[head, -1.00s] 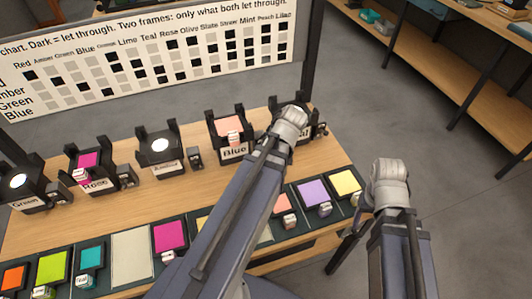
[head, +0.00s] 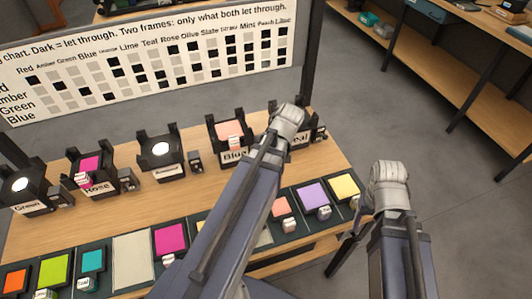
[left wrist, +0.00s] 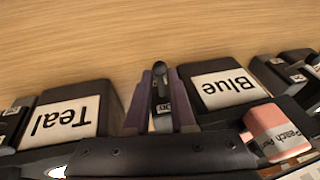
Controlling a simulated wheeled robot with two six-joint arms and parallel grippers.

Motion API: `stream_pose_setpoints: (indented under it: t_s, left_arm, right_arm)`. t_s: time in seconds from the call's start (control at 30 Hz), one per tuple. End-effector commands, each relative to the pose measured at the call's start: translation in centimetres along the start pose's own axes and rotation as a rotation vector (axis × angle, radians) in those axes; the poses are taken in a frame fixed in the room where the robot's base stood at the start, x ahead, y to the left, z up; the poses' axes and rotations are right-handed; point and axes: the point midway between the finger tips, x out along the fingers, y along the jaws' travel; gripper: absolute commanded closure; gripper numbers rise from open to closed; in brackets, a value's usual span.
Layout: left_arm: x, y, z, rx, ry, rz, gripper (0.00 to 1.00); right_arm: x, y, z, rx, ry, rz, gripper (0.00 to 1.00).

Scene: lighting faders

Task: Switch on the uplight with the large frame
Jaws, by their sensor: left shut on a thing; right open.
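The Blue uplight (head: 212,132) is a black holder with a peach frame (head: 225,128) in it. In the left wrist view its label (left wrist: 222,90) is upside down, and the peach frame's tag (left wrist: 272,130) reads "Peach". My left gripper (left wrist: 162,105) is shut on a small dark switch between the Blue and Teal uplights, on the side of Blue where its switch stands. In the head view my left wrist hides this switch and part of the Teal uplight (head: 301,139). My right gripper (head: 360,212) is open and empty by the table's right end.
The Rose uplight (head: 96,187) holds a magenta frame. The Amber (head: 165,172) and Green (head: 28,207) uplights show white lenses. Coloured frames lie along the front, including a large pale one (head: 132,262). A chart board (head: 150,70) stands behind. Bare wood (head: 130,212) lies between.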

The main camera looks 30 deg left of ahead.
Motion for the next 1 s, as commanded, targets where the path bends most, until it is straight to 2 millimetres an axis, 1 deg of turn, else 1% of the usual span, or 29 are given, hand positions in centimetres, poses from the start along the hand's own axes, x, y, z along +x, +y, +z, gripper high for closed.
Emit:
stream_pose_setpoints:
  t_s: [0.03, 0.1, 0.23, 0.47, 0.5, 0.73, 1.0]
  left_arm:
    - [-0.62, 0.05, -0.64, 0.004, -0.051, -0.001, 1.0]
    - [-0.62, -0.03, -0.69, 0.016, -0.109, -0.002, 1.0]
    - [-0.59, -0.11, -0.46, 0.029, -0.157, 0.001, 1.0]
    - [-0.53, -0.15, -0.32, 0.031, -0.157, 0.002, 1.0]
    - [-0.53, -0.15, -0.32, 0.03, -0.157, 0.001, 0.75]
    - [-0.53, -0.14, -0.33, 0.03, -0.156, 0.002, 0.49]
    - [-0.58, -0.13, -0.35, 0.03, -0.156, 0.002, 0.49]
  right_arm:
    - [-1.05, 0.1, 0.06, 0.0, 0.0, 0.0, 0.35]
    - [-1.35, 0.13, 0.07, 0.0, 0.0, 0.0, 0.35]
    - [-1.45, 0.14, 0.08, 0.0, 0.0, 0.0, 0.35]
    - [-1.35, 0.13, 0.07, 0.0, 0.0, 0.0, 0.35]
    - [-1.35, 0.13, 0.07, 0.0, 0.0, 0.0, 0.35]
    - [-1.35, 0.13, 0.07, 0.0, 0.0, 0.0, 0.35]
    - [-1.4, 0.13, 0.08, 0.0, 0.0, 0.0, 0.35]
